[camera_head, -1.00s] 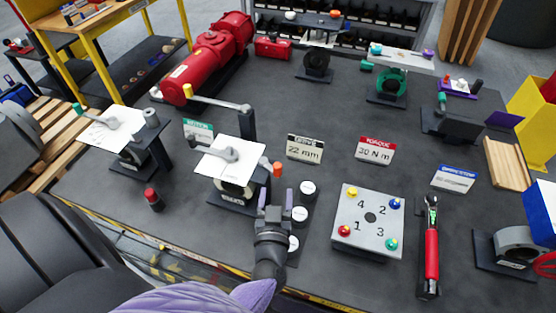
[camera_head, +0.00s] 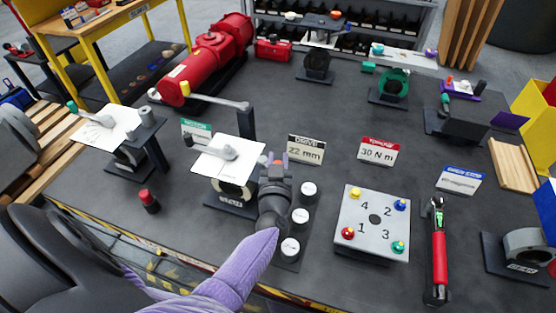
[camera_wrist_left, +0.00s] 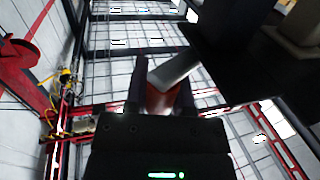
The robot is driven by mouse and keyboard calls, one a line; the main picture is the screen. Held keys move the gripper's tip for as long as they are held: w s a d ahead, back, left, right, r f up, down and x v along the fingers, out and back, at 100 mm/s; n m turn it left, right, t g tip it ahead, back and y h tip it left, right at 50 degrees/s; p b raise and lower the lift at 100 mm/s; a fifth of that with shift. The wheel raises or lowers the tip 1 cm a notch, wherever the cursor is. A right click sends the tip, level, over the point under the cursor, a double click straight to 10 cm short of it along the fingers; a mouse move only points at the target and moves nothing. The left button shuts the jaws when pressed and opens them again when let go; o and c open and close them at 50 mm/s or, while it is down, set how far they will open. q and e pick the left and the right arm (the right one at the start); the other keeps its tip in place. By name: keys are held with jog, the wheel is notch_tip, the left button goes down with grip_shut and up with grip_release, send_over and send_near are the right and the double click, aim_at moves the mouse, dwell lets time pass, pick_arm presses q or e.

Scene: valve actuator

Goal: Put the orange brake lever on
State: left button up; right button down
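The orange brake lever has an orange knob (camera_head: 275,162) at the right side of the middle valve stand (camera_head: 232,190). The knob also shows as a red-orange cylinder (camera_wrist_left: 162,100) in the left wrist view, with a grey bar (camera_wrist_left: 176,68) running up and right from it. My left gripper (camera_head: 276,167) reaches in from the front, with one finger on each side of the knob. In the left wrist view the knob fills the gap between the fingers (camera_wrist_left: 163,95). The gripper hides much of the lever in the head view. My right gripper is not in view.
White-topped round pieces (camera_head: 301,216) stand close right of my left gripper. A numbered plate (camera_head: 373,222) with coloured knobs and a red-handled wrench (camera_head: 438,255) lie farther right. A red-capped piece (camera_head: 149,199) stands left.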

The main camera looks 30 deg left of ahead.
pick_arm(q)
grip_shut()
jog(key=shift+s, duration=0.1)
jog(key=m+h, duration=0.1)
jog(key=m+t+h, duration=0.1)
jog(key=shift+s+h, duration=0.35)
jog(key=shift+h, duration=0.05)
jog(key=shift+s+a+f+m+t+h+b, duration=0.15)
jog(key=shift+m+t+h+b, duration=0.1)
jog(key=shift+m+h, duration=0.3)
jog(key=shift+s+f+m+t+h+b, duration=0.15)
jog(key=shift+m+t+h+b, duration=0.15)
jog(key=shift+h, duration=0.35)
jog(key=m+h+b, duration=0.2)
jog(key=h+b, duration=0.1)
jog(key=s+a+m+g+h+b, duration=0.1)
jog(key=m+h+b, duration=0.1)
jog(key=h+b, duration=0.1)
jog(key=s+m+h+b, duration=0.1)
jog(key=m+h+b, duration=0.2)
jog(key=h, duration=0.1)
jog(key=shift+s+a+f+g+h+b, duration=0.1)
jog(key=shift+a+g+h+b, duration=0.15)
jog(key=shift+g+h+b, duration=0.15)
jog(key=shift+a+m+h+b, duration=0.1)
jog(key=shift+m+h+b, duration=0.25)
jog(key=shift+h+b, duration=0.25)
jog(key=shift+s+a+r+m+g+h+b, duration=0.1)
jog(key=shift+s+r+m+g+h+b, duration=0.05)
jog(key=shift+r+m+g+h+b, duration=0.25)
